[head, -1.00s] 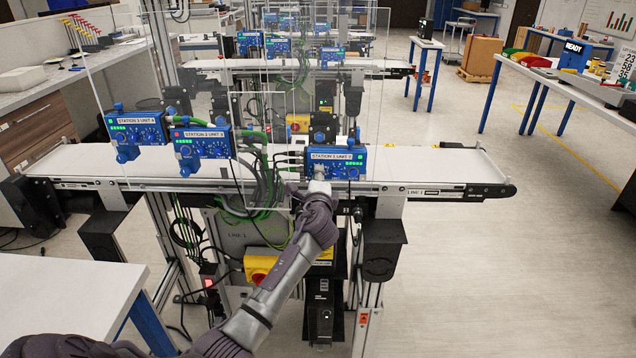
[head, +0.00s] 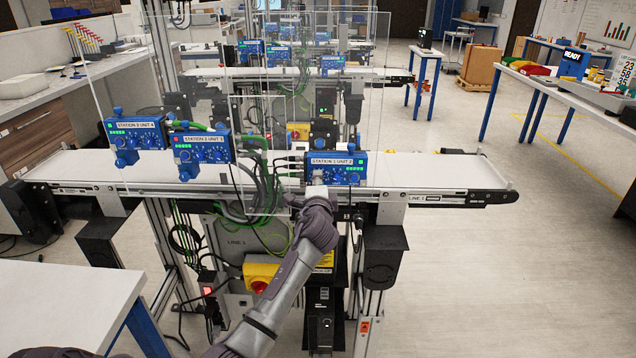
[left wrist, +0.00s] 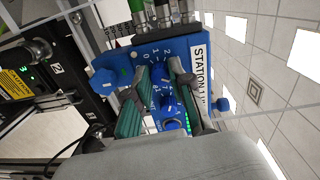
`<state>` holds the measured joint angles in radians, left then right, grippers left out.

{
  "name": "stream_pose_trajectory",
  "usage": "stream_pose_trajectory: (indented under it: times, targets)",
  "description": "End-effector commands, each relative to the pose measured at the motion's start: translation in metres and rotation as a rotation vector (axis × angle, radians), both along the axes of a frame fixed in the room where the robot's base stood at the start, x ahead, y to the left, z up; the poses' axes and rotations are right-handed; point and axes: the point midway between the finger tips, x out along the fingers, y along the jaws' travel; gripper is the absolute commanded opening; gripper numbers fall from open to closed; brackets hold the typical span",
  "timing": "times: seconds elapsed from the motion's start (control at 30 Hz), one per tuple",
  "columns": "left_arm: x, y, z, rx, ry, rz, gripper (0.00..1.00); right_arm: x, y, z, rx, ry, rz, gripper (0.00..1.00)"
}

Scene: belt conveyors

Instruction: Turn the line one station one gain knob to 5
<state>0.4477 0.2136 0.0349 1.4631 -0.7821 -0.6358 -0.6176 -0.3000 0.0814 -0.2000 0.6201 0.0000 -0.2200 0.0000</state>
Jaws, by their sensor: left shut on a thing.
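The blue station one unit (head: 350,176), labelled STATION 1 UNIT 2, is mounted at the front of the line one conveyor (head: 430,172). My left gripper (head: 317,192) is at the lower left of its face. In the left wrist view, the blue unit (left wrist: 147,50) fills the middle, its label partly covered. My left gripper (left wrist: 168,97) has its two fingers on either side of a blue knob (left wrist: 165,88) with a numbered white scale, shut on it. The knob's exact setting cannot be read. A second round knob (left wrist: 173,125) sits lower on the face. My right gripper is not in view.
Two more blue units, STATION 2 UNIT 3 (head: 203,150) and STATION 2 UNIT 4 (head: 136,133), hang to the left. A clear panel (head: 110,90) stands near them. Cables run left of the station one unit. A yellow box with a red knob (head: 260,278) is below.

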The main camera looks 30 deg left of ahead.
Motion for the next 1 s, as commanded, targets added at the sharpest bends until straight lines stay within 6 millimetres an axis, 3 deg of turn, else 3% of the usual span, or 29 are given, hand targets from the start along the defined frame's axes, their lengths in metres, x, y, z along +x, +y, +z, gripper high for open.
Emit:
stream_pose_trajectory:
  times: [0.03,0.07,0.2,0.63,1.0]
  targets:
    - [0.000,0.000,0.001,0.001,-0.002,0.000,0.00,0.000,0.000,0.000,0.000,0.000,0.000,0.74]
    - [0.000,0.000,0.001,0.001,-0.002,0.000,0.27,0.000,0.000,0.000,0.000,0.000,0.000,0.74]
    - [0.000,0.000,0.001,0.002,-0.001,0.000,0.47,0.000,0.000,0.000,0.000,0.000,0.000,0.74]
    - [-0.010,-0.007,0.000,0.002,0.000,-0.001,0.47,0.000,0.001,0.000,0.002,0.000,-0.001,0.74]
    - [-0.072,-0.047,0.003,0.000,0.000,-0.002,0.47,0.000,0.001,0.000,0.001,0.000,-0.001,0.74]
